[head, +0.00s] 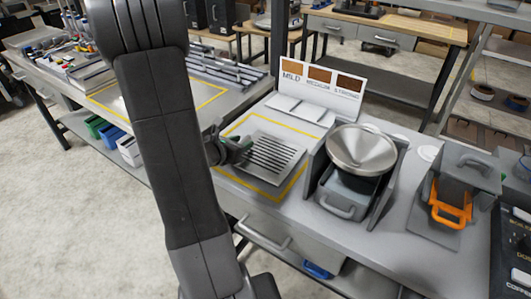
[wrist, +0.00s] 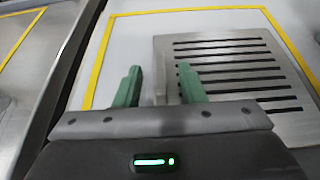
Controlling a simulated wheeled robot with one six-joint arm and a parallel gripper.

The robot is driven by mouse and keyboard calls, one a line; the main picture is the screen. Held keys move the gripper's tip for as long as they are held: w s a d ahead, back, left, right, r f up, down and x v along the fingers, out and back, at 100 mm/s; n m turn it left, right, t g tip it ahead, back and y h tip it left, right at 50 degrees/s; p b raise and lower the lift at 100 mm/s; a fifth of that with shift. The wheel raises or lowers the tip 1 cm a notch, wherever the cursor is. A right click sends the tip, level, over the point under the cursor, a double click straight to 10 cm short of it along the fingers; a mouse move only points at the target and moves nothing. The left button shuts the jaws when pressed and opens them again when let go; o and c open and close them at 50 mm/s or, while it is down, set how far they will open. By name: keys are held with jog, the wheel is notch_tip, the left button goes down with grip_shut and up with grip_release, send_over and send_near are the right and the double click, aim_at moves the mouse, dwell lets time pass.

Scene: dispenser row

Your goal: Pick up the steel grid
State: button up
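The steel grid (head: 275,153) is a flat square metal plate with several dark parallel slots. It lies inside a yellow-outlined area on the grey worktop. In the wrist view the grid (wrist: 228,42) fills the middle right. My gripper (head: 238,150) is at the grid's left edge. Its two green fingers stand apart in the wrist view (wrist: 160,82), the right one overlapping the grid's left edge.
A steel bowl-shaped pan (head: 361,149) on a grey holder stands right of the grid. A sign (head: 320,85) reading MILD and MEDIUM stands behind. A grey unit with an orange handle (head: 450,203) is farther right. A gap separates the worktop from the left bench (head: 215,97).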

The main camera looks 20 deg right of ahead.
jog(key=shift+x, duration=0.8)
grip_shut()
